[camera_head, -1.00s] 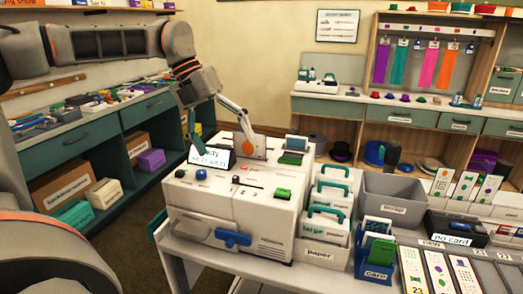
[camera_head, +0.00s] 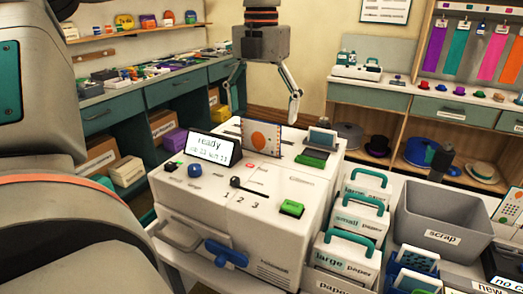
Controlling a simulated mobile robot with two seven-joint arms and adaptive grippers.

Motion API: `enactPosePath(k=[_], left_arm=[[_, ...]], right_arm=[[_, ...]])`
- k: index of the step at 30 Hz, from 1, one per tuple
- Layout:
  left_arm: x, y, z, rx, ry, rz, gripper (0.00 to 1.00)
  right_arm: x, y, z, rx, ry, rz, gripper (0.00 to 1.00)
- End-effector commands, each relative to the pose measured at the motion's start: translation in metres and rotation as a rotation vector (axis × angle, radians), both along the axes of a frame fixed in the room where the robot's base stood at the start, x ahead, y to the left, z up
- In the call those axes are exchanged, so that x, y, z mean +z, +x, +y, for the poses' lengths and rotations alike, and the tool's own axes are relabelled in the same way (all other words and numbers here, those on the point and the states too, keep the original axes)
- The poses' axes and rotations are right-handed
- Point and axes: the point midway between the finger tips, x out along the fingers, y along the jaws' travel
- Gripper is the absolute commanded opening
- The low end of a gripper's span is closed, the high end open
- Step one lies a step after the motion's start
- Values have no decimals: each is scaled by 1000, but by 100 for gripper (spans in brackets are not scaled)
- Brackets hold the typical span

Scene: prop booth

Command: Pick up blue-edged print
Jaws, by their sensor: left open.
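The blue-edged print (camera_head: 264,136) is a pale card with an orange oval and a dark blue border. It stands upright at the top rear of the white printer (camera_head: 235,205). My left gripper (camera_head: 261,106) points down above and apparently behind the print, with its two fingers spread wide. Clear space shows between the fingers, and nothing is held. The print's lower edge meets the printer top; how deep it sits there I cannot tell. My right gripper is not in view.
Paper boxes (camera_head: 345,255) and a grey scrap bin (camera_head: 440,215) stand right of the printer. Shelves line the back walls.

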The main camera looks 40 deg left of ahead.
Motion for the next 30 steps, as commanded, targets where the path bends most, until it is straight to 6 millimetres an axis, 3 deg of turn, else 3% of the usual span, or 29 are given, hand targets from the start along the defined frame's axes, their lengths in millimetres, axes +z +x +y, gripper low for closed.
enactPosePath(k=[6,15,20,30], left_arm=[[-31,-2,2,0,-2,4,90],[-36,-2,2,2,-2,0,90],[-36,-2,2,2,-2,0,62],[-36,-2,2,2,-1,1,62]], right_arm=[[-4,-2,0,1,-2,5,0],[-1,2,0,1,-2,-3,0],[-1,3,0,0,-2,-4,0],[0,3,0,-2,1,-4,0]])
